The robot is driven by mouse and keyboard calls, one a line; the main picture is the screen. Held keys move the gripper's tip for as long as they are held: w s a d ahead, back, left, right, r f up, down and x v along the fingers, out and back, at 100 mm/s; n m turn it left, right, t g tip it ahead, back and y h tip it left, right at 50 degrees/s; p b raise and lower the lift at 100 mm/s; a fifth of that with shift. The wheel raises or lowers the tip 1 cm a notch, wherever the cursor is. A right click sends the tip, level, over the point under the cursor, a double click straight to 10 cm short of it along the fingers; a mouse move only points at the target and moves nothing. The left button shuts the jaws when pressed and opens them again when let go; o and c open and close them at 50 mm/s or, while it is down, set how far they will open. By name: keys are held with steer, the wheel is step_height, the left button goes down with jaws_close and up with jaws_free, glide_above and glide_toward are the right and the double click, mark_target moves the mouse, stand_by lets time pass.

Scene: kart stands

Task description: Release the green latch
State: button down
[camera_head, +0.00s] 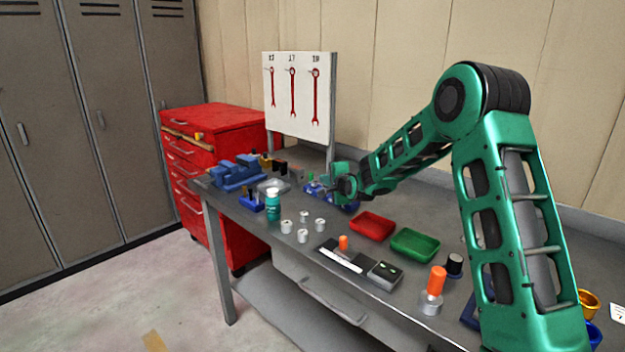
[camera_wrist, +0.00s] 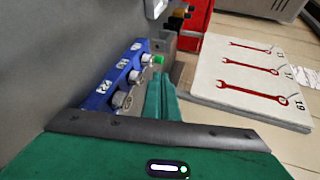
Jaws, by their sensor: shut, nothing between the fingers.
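A small green piece (camera_wrist: 158,60), which looks like the green latch, sits at the far end of a blue block (camera_wrist: 108,88) in the wrist view. The block carries white labels and several metal round parts. In the head view a small green spot (camera_head: 310,176) shows just left of my gripper (camera_head: 324,183). In the wrist view the closed green fingers of my gripper (camera_wrist: 160,78) point at the green piece, very near it. I cannot tell whether they touch. The fingers hold nothing. My arm and gripper hide part of the blue block in the head view.
A board with red wrenches (camera_head: 299,95) stands behind the bench (camera_head: 400,305). A blue vise (camera_head: 237,172), a teal bottle (camera_head: 273,205), several metal cylinders, a red tray (camera_head: 372,226) and a green tray (camera_head: 414,244) stand around. A red cabinet (camera_head: 215,125) is at the left.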

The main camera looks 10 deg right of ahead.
mark_target(312, 175)
steer(key=shift+w+a, duration=0.15)
steer(key=shift+a, duration=0.1)
steer(key=x, duration=0.9)
steer(key=shift+w+f, duration=0.1)
steer(key=shift+w, duration=0.25)
